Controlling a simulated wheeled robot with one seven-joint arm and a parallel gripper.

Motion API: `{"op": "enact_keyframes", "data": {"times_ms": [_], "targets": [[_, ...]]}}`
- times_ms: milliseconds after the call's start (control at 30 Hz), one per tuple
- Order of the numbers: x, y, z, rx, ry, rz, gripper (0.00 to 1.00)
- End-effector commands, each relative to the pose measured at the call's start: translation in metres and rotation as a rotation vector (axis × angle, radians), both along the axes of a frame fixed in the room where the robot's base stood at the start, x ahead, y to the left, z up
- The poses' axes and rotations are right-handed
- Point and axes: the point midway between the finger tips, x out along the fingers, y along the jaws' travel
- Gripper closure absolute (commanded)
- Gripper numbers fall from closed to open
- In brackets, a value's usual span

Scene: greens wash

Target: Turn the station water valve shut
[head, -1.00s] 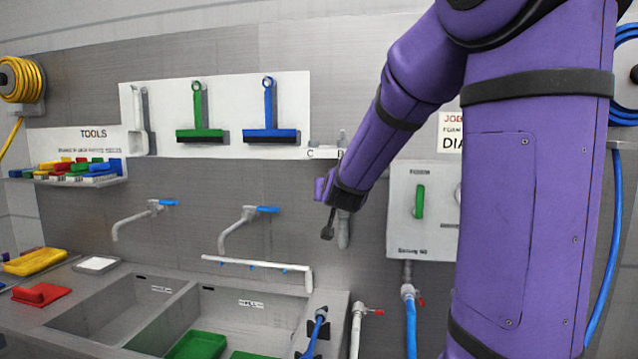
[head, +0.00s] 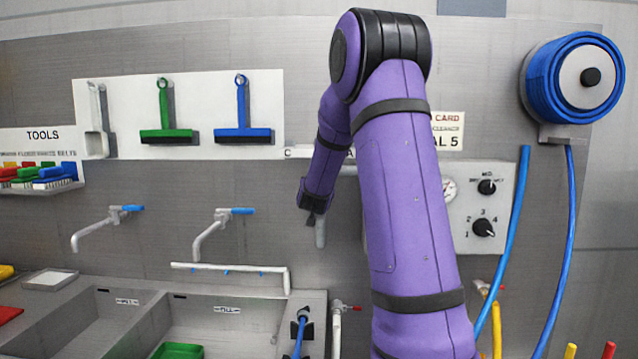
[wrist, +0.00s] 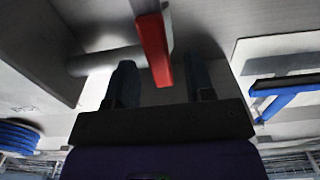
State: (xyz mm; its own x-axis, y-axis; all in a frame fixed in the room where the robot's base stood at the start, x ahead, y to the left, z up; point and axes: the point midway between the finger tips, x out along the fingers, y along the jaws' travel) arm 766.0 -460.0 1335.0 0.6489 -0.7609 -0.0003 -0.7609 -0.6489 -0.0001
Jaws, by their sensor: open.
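A red lever (wrist: 153,48) hangs off a grey pipe fitting (wrist: 105,62) in the wrist view; it looks like the station water valve's handle. Its lower end shows between the two dark fingers of my gripper (wrist: 161,82). The fingers stand apart on either side of it and do not grip it; I cannot tell how deep it lies between them. In the head view my gripper (head: 311,217) is at the wall, in front of a grey pipe end (head: 320,234). The red lever is hidden there behind my gripper and arm.
A control panel (head: 486,208) with black knobs is partly hidden by my arm. A blue hose reel (head: 575,78) hangs at right. A blue squeegee (head: 243,110) hangs to the left. A sink (head: 225,318) and a red-handled tap (head: 338,318) are below.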

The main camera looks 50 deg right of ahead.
Motion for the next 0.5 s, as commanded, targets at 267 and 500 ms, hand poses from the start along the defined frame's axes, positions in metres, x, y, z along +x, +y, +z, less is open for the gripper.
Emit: {"op": "enact_keyframes", "data": {"times_ms": [267,500], "targets": [[0.014,-0.017,0.000,0.000,0.000,0.000,0.51],[0.015,-0.018,0.000,0.000,0.000,0.001,0.51]]}}
